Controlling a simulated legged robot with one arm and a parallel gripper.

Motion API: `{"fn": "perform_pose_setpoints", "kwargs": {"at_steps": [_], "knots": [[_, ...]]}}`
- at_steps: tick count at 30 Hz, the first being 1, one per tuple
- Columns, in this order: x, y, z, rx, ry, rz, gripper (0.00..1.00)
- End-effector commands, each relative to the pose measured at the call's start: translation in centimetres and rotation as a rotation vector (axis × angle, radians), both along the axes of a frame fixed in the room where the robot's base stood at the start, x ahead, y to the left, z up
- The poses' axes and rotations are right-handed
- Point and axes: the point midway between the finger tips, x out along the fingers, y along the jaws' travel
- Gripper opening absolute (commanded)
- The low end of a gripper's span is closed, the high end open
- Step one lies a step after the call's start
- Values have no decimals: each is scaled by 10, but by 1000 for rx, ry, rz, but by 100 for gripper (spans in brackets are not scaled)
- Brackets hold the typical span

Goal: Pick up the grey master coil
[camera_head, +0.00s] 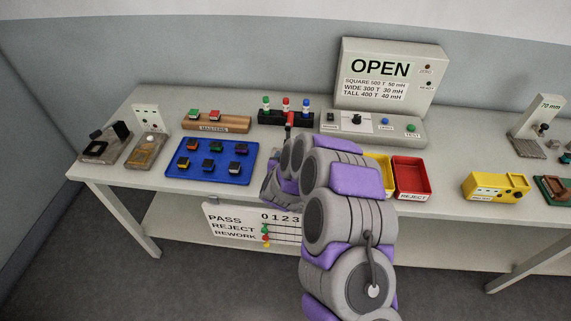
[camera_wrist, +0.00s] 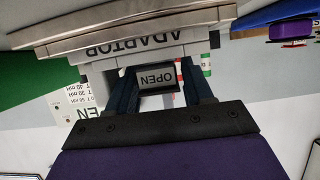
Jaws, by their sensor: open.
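The wooden masters rack (camera_head: 232,123) stands at the back left of the bench in the head view. Two small coils sit on it, one with a green top (camera_head: 194,113) and one with a red top (camera_head: 214,115). I cannot pick out a grey coil for sure. My gripper (camera_wrist: 157,80) is open in the wrist view. A small dark-edged block marked OPEN (camera_wrist: 157,77) shows between its fingers. I cannot tell whether they touch it. A grey part marked ADAPTOR (camera_wrist: 128,44) is just beyond. In the head view my arm hides most of the gripper.
A blue tray (camera_head: 184,175) with several coils lies left of my arm. The tester (camera_head: 430,95) reading OPEN stands behind. A red reject bin (camera_head: 411,182) and a yellow box (camera_head: 480,198) stand to the right. A black stand (camera_head: 270,120) holds several coloured-top pieces.

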Motion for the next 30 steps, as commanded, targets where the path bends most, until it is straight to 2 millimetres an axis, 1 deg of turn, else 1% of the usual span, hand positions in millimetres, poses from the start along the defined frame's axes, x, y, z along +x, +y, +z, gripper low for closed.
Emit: {"fn": "perform_pose_setpoints", "kwargs": {"at_steps": [5, 15, 18, 26, 30], "knots": [[0, 1, 0, -1, 0, 0, 51], [0, 0, 0, 0, -1, -1, 18], [0, 0, 0, 0, -1, -1, 11], [0, 0, 2, 0, -1, -1, 11], [0, 0, 11, 0, -2, -1, 11]]}}
